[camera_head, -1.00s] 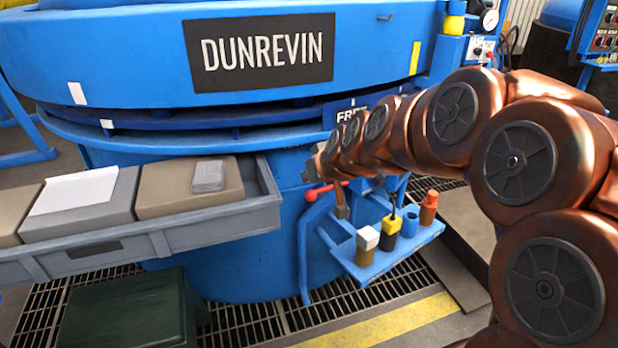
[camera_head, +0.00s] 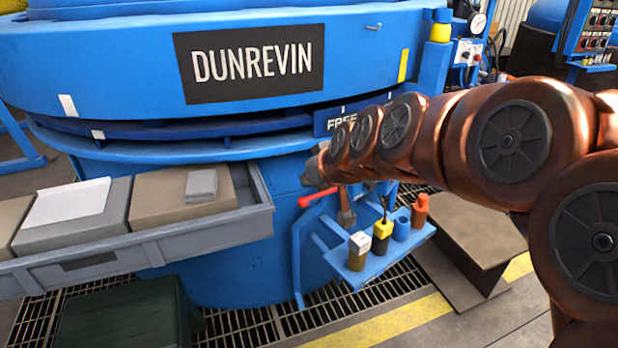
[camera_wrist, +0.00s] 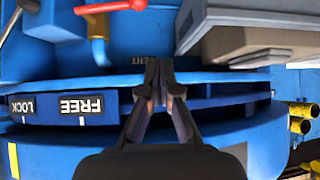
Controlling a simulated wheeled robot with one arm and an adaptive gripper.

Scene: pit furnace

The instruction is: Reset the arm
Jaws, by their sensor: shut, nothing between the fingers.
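My copper-coloured arm reaches in from the right in the head view, in front of the blue furnace (camera_head: 120,40) with its DUNREVIN plate. My gripper (camera_head: 308,172) is at the arm's far end, small and partly hidden there, near the furnace's lower side. In the wrist view my gripper (camera_wrist: 158,75) has its dark fingers together, with nothing between them. Behind the fingers in that view are the furnace's blue rim and the FREE label (camera_wrist: 82,104). The fingers look apart from the furnace, though the exact gap cannot be told.
A grey tray (camera_head: 150,246) with boxes stands left of my gripper. A red-handled lever (camera_head: 318,197) and a blue rack (camera_head: 375,270) with several small containers are below it. A dark green box (camera_head: 120,320) stands on the floor grating. A brown metal step (camera_head: 470,235) is at right.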

